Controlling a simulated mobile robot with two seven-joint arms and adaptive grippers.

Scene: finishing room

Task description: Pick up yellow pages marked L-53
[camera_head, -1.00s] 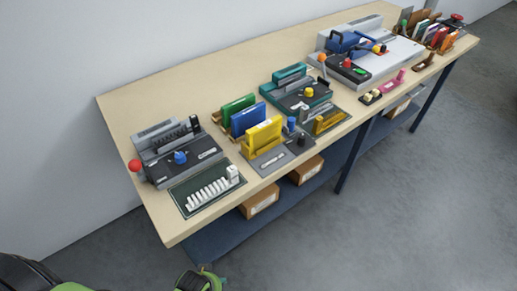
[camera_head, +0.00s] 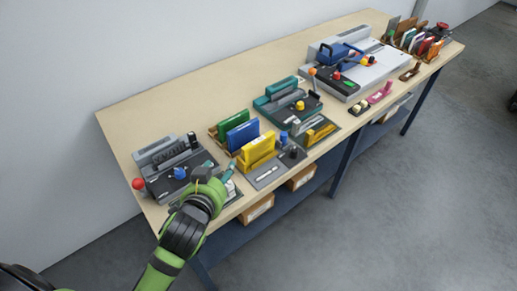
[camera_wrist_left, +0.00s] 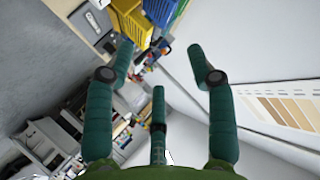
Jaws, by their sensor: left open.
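The yellow pages (camera_head: 258,150) stand upright in a yellow holder near the front edge of the bench, before the blue and green sets. The L-53 mark cannot be read. In the left wrist view the yellow pages (camera_wrist_left: 130,22) show at the top, beyond the fingers. My left gripper (camera_head: 230,168) is over the bench front, just left of the yellow pages and apart from them. In the left wrist view its teal fingers (camera_wrist_left: 165,62) are spread and empty. My right gripper is not in view.
Blue pages (camera_head: 242,134) and green pages (camera_head: 232,122) stand close behind the yellow ones. A grey punch machine (camera_head: 165,160) is left of my gripper. A teal machine (camera_head: 285,95) stands to the right. Bare bench (camera_head: 150,110) lies at the back.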

